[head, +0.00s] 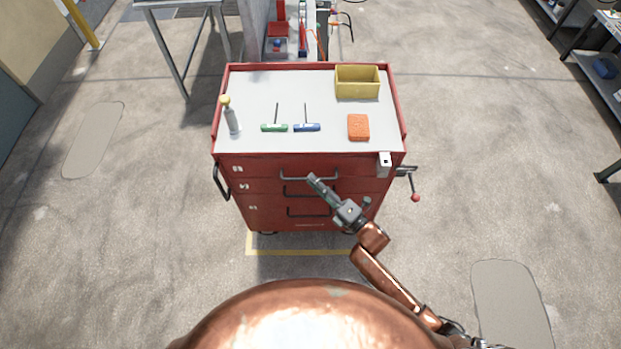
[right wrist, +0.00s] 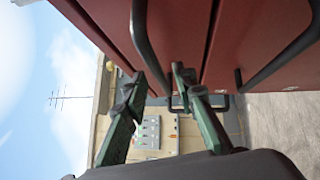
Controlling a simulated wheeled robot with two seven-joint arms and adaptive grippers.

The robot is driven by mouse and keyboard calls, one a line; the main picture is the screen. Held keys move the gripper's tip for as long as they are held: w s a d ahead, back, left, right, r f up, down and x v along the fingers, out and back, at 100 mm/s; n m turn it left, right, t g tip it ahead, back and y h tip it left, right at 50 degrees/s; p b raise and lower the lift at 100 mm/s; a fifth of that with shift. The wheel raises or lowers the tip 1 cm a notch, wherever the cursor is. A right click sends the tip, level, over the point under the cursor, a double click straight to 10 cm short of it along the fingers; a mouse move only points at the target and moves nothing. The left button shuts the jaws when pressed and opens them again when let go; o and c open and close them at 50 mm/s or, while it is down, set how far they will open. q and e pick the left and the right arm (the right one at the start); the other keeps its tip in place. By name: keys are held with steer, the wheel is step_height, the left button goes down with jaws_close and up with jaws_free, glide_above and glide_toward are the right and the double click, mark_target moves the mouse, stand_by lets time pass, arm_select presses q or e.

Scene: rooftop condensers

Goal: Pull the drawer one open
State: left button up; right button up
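The red tool cabinet stands ahead with several drawers. Drawer one (head: 262,171), marked 1, is the top drawer and looks shut, flush with the front. Its dark bar handle (head: 290,178) runs along its front; the handle also shows close up in the right wrist view (right wrist: 144,38). My right gripper (head: 313,179) is at the right part of this handle. In the right wrist view its two green fingers (right wrist: 168,84) are apart, with the handle's near end around the gap between the tips. Contact cannot be told. My left gripper is out of view.
Drawer two's handle (right wrist: 285,55) is close beside my fingers. The cabinet top (head: 270,95) carries a spray bottle (head: 232,118), two T-handle tools, an orange block (head: 358,127) and a yellow bin (head: 357,84). A vise-like crank (head: 412,185) sticks out right. The floor in front is clear.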

steer(key=shift+x, duration=1.1)
jaws_close()
